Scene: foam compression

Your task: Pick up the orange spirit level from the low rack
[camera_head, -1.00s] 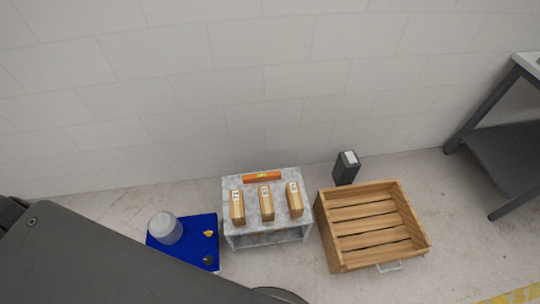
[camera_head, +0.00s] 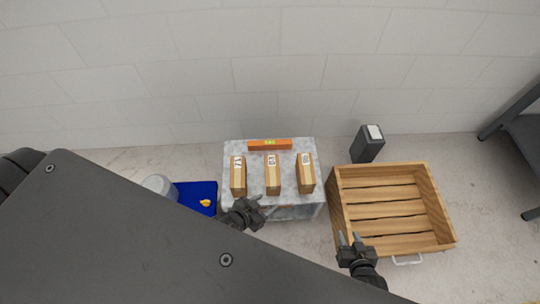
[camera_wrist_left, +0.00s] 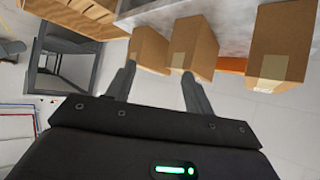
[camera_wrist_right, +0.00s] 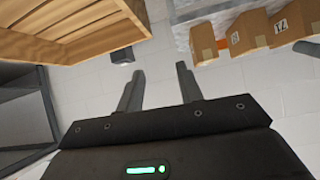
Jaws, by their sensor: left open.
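The orange spirit level (camera_head: 270,144) lies along the back edge of the low grey rack (camera_head: 232,153), behind three tan boxes. In the left wrist view part of the orange level (camera_wrist_left: 232,64) shows between the boxes. My left gripper (camera_head: 256,203) is open and empty at the rack's front edge, in front of the boxes; its fingers also show in the left wrist view (camera_wrist_left: 158,82). My right gripper (camera_head: 350,239) is open and empty by the front left corner of the wooden crate. Its spread fingers show in the right wrist view (camera_wrist_right: 160,88).
Three boxes (camera_head: 238,178), (camera_head: 272,176), (camera_head: 305,174) stand on the rack before the level. The wooden crate (camera_head: 445,205) is to the right, with a dark container (camera_head: 367,146) behind it. A blue mat (camera_head: 196,190) and grey bucket (camera_head: 158,184) are at left. The wall (camera_head: 280,70) stands behind.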

